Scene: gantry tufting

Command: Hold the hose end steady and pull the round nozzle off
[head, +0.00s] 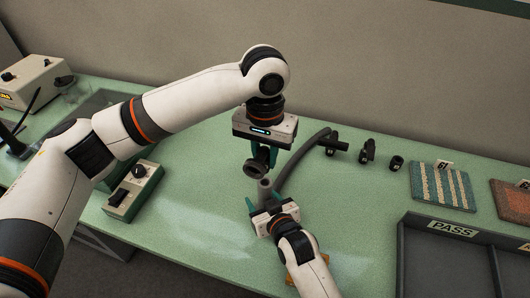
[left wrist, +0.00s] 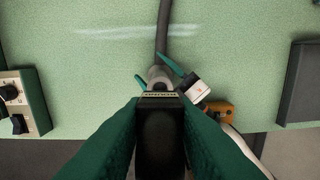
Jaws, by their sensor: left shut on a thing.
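The dark round nozzle (head: 254,169), with its ring-shaped opening, is held by my left gripper (head: 262,154) above the table's middle. In the left wrist view its dark body (left wrist: 160,135) sits between the teal fingers (left wrist: 160,115), which are shut on it. The grey hose end (head: 264,187) points up just below the nozzle. They look apart in the head view but overlap in the left wrist view. My right gripper (head: 265,204) has a teal finger on each side of the hose end; whether they press on it is unclear. The grey hose (head: 300,159) curves away behind.
Several small black fittings (head: 367,150) stand right of the hose. Carpet samples (head: 442,186) and a dark tray marked PASS (head: 453,228) lie farther right. A control box with a knob (head: 133,190) stands left. The table (head: 190,215) is clear between the control box and the grippers.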

